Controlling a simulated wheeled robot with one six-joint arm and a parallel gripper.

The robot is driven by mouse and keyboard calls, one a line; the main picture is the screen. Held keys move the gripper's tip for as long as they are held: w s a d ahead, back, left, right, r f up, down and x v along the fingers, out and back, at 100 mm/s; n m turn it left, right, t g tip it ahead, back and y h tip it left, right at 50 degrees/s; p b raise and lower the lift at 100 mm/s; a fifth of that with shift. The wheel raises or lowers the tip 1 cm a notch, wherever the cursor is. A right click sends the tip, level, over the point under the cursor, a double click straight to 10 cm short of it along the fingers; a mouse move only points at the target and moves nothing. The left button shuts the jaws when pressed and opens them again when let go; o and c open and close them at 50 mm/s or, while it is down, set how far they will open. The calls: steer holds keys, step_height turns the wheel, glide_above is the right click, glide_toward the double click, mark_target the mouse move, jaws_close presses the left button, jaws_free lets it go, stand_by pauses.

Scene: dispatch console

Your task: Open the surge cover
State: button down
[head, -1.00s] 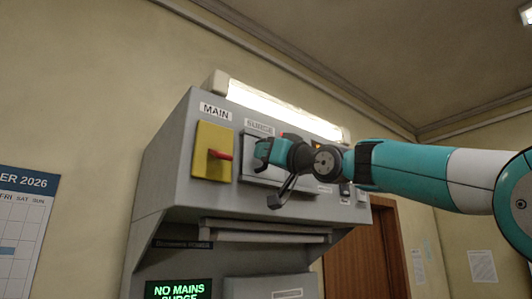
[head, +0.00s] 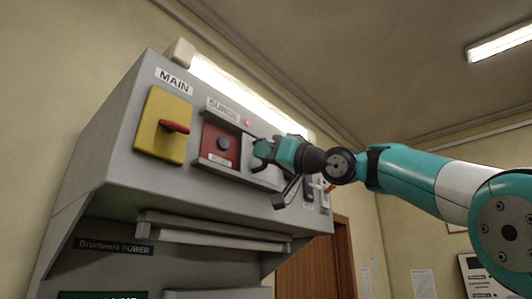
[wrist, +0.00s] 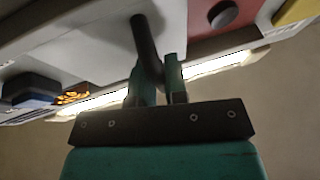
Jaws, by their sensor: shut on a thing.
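The surge cover (head: 264,176) is a pale panel in the console face, right of the red recess (head: 221,143) under the SURGE label (head: 223,111). The recess shows uncovered, with a dark round button (head: 223,144) in it. My gripper (head: 263,150) is at the cover's left part and hides some of it. In the wrist view my gripper (wrist: 159,75) is shut on the cover's dark bar handle (wrist: 147,42), which stands out from the pale cover (wrist: 90,32).
Left of the recess is the yellow MAIN plate (head: 163,128) with a red handle (head: 174,127). A red lamp (head: 248,122) glows above the cover. Small switches (head: 323,193) sit to the right. A grey rail (head: 210,229) runs below the panel, and a lit tube (head: 240,95) above it.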

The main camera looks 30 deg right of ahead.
steer(key=shift+w+d+r, duration=0.1)
steer(key=shift+d, duration=0.2)
steer(key=c, duration=1.2)
jaws_free()
steer(key=shift+o, duration=0.2)
steer(key=b+v, duration=0.9)
steer(key=v, duration=0.8)
steer(key=shift+f, duration=0.2)
steer(key=shift+d, duration=0.1)
